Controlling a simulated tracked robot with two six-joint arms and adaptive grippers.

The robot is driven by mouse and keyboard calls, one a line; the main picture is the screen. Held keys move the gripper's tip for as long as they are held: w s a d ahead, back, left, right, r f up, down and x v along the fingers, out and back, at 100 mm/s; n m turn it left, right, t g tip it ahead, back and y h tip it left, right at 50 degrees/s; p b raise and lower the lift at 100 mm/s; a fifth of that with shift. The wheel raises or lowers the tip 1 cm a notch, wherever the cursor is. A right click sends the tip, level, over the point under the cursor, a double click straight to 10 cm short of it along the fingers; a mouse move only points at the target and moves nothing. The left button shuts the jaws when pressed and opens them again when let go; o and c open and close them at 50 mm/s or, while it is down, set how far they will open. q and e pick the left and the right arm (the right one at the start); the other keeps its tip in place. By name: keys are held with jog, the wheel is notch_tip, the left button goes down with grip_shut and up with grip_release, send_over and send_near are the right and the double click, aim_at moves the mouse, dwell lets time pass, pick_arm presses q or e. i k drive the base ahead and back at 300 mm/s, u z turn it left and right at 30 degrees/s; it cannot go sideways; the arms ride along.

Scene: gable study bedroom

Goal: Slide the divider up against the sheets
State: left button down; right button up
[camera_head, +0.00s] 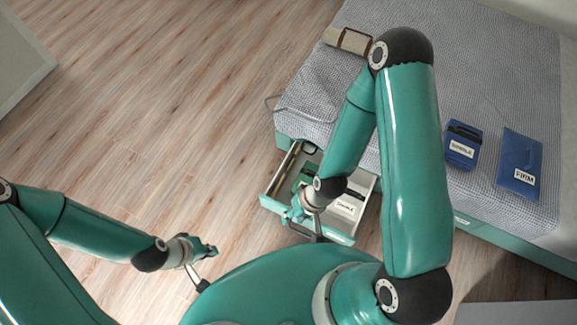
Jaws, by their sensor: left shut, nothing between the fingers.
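A teal drawer (277,206) stands open under the bed. White folded sheets (350,197) with a printed label lie in its right part, and my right arm partly covers them. I cannot clearly pick out the divider; my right gripper and wrist hide the middle of the drawer. My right gripper (305,212) is over the front of the drawer, left of the sheets; whether its fingers are open or shut does not show. My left gripper (211,252) is shut and empty over the floor, to the left of the drawer and apart from it.
The bed (485,80) has a grey woven cover. On it lie a rolled beige bundle (348,40), a blue labelled case (462,146) and a blue labelled pouch (519,164). A green item (304,178) lies in the drawer's left part. The wooden floor (150,120) at left is clear.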

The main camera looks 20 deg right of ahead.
aim_at(290, 166)
jog(key=u, duration=0.05)
jog(key=k, duration=1.3)
jog(key=u, duration=0.5)
jog(key=i, duration=1.55)
jog(key=z, duration=0.5)
